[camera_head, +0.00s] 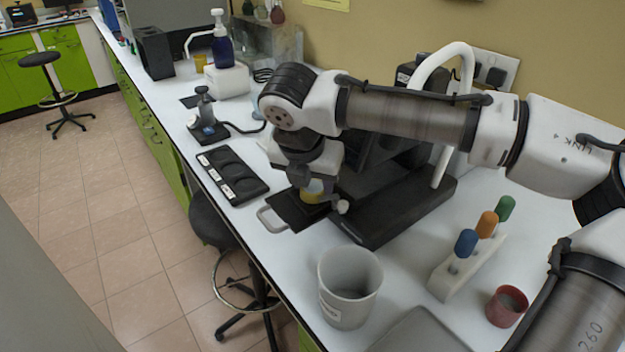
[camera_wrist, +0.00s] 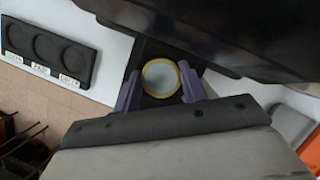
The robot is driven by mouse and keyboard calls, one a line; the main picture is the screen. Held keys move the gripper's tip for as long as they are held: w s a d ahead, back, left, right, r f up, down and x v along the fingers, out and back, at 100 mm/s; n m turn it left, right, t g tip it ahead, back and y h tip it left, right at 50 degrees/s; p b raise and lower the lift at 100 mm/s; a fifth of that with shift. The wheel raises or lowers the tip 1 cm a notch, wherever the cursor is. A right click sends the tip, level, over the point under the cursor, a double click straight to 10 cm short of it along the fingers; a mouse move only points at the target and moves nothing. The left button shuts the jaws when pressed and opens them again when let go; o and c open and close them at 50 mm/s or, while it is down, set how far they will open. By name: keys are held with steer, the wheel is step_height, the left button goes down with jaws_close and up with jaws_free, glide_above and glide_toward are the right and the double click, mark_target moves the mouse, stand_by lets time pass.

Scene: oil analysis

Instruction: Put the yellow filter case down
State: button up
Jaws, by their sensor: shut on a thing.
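The yellow filter case (camera_head: 313,191) is a small round case under my wrist in the head view. In the wrist view the yellow filter case (camera_wrist: 161,78) shows as a yellow ring with a pale centre. My gripper (camera_wrist: 161,88) is shut on it, with one purple finger on each side. The case is over a black plate (camera_head: 293,211) in front of the dark machine. I cannot tell whether its underside touches the plate. In the head view my gripper (camera_head: 314,190) is mostly hidden by my wrist.
A black tray with three round recesses (camera_head: 232,175) lies to the left; its recesses look empty. A grey beaker (camera_head: 348,287) stands in front. A white rack (camera_head: 465,262) with coloured-handled tools and a red cup (camera_head: 507,306) are at the right. The large dark machine (camera_head: 385,215) stands close behind the gripper.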

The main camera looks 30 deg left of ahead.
steer(key=shift+f, duration=0.2)
steer(key=o, duration=0.7)
steer(key=shift+o, duration=0.2)
steer(key=shift+r, duration=0.1)
steer(key=v, duration=1.2)
steer(key=shift+s, duration=0.1)
